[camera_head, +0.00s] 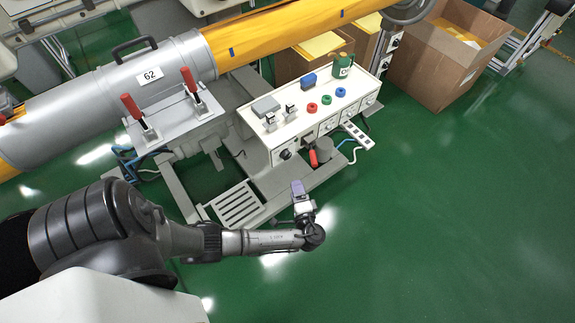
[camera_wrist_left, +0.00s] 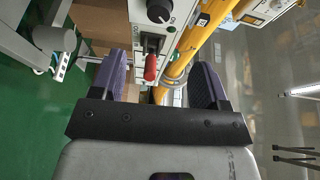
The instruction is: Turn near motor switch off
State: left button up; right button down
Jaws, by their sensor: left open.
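A white control box (camera_head: 310,112) stands at the machine's base in the head view. A red switch handle (camera_head: 313,157) sticks out low on its front, to the right of a black knob (camera_head: 285,154). In the left wrist view the red handle (camera_wrist_left: 151,68) points toward me below the black knob (camera_wrist_left: 160,11). My left gripper (camera_head: 298,188) is in front of the box, apart from the handle. Its purple fingers (camera_wrist_left: 158,80) are open, one on each side of the handle in the wrist view, with nothing held. My right gripper is out of view.
A yellow tube (camera_head: 285,28) runs through a grey cylinder (camera_head: 160,72) above the base, with two red-handled clamps beside it. A grey slotted step (camera_head: 237,206) lies left of my gripper. A cardboard box (camera_head: 440,70) stands at the back right. The green floor at right is clear.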

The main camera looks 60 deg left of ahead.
aim_at(287, 158)
pick_arm(q)
jog(key=b+x, duration=0.3)
jog(key=x, duration=0.9)
jog(key=shift+w+f, duration=0.1)
jog(key=shift+f, duration=0.05)
jog(key=shift+x, duration=0.95)
